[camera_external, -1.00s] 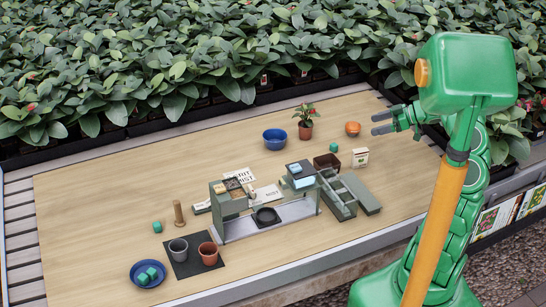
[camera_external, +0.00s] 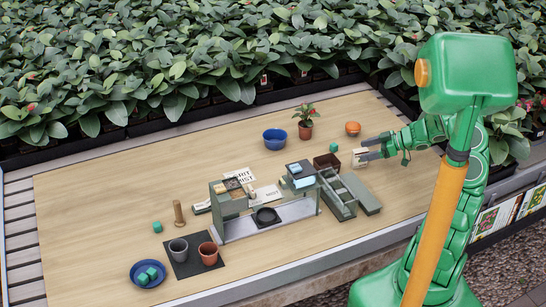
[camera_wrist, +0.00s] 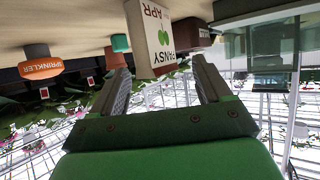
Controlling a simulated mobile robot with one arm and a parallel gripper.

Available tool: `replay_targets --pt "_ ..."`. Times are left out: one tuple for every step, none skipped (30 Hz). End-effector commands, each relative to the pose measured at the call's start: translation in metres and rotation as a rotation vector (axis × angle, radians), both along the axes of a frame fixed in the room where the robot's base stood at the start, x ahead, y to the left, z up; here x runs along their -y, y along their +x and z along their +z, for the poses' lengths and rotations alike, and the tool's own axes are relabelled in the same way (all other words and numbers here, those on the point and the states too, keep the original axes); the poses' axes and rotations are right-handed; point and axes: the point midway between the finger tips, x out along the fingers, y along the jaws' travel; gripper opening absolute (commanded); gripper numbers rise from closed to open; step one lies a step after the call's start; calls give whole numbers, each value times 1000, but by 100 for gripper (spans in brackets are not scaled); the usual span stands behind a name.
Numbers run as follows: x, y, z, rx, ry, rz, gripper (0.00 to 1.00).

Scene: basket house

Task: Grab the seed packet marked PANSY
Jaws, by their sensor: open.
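The seed packet marked PANSY (camera_wrist: 152,40) is a cream box with a green leaf picture. In the wrist view it appears upside down, just beyond and between my fingertips. In the external view the packet (camera_external: 359,157) stands at the right side of the table, partly hidden by my gripper. My gripper (camera_external: 367,149) is open and comes in from the right, with its fingers at the packet. In the wrist view my gripper (camera_wrist: 160,75) has its two fingers apart, one on each side of the packet's line. I cannot tell whether they touch it.
A grey-green rack (camera_external: 338,195) lies in front. A teal cube (camera_external: 333,148) is nearby. The table's right front is clear.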

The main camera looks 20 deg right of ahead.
Motion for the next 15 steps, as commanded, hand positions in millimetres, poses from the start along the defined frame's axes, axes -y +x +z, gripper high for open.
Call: replay_targets --pt "-2 1 -1 0 0 1 77" --pt "-4 2 -2 0 1 1 77" --pt "-7 4 -4 0 1 2 77" --pt "-9 6 -6 0 1 2 77" --pt "-12 7 -8 0 1 2 77" --pt "-15 10 -11 0 0 3 77" --pt "-19 12 -13 0 0 3 77" --pt "-22 14 -15 0 0 2 77" --pt "-25 17 -17 1 -1 3 77" --pt "-28 19 -19 1 -2 2 77" --pt "-30 20 -21 0 -2 2 77" --pt "-33 22 -22 0 -2 2 77" --pt "-35 23 -23 0 -2 2 77" --pt "-36 24 -24 0 -3 1 77" --pt "-36 24 -24 0 -2 0 77"
